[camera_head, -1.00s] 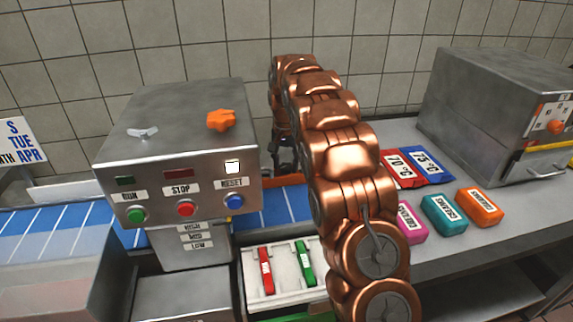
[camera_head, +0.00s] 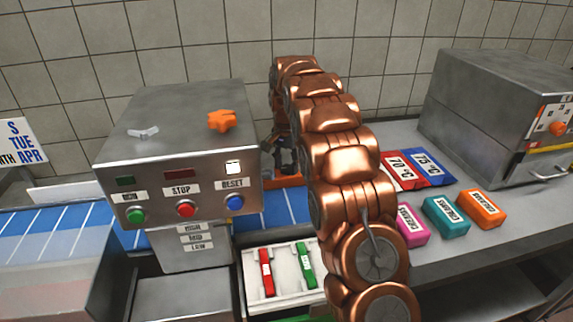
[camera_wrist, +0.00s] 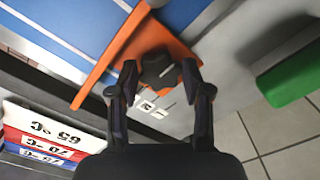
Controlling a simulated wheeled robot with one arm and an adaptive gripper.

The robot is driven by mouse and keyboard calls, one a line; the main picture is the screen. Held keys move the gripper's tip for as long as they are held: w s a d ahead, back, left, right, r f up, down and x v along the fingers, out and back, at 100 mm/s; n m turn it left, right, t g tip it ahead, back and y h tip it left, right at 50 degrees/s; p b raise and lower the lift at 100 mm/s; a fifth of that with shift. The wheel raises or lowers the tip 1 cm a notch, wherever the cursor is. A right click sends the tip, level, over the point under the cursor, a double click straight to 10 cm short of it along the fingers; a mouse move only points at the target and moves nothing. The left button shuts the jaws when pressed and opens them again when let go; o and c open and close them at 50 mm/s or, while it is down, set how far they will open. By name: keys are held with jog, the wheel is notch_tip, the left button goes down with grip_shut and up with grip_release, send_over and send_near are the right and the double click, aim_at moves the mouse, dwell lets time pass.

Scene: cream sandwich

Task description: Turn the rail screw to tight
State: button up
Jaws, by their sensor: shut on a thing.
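The rail screw (camera_wrist: 158,72) shows in the wrist view as a dark, lobed knob by the orange rail (camera_wrist: 112,55). My gripper (camera_wrist: 160,72) is shut on it, one finger on each side of the knob. White label marks (camera_wrist: 152,108) lie just below the knob, but I cannot read them. In the head view my gripper (camera_head: 284,158) is low behind the arm, beside the grey control box, and a piece of the orange rail (camera_head: 290,181) shows below it. The screw itself is hidden there.
The grey control box (camera_head: 170,130) stands close left of my gripper, with an orange knob (camera_head: 221,120) on top. A white tray (camera_head: 284,294) with red and green pieces is in front. Temperature cards (camera_head: 405,170) and coloured blocks (camera_head: 445,215) lie right.

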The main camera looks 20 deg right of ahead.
aim_at(286, 169)
jog(key=o, duration=0.9)
jog(key=shift+r, duration=0.2)
jog(key=shift+r, duration=3.55)
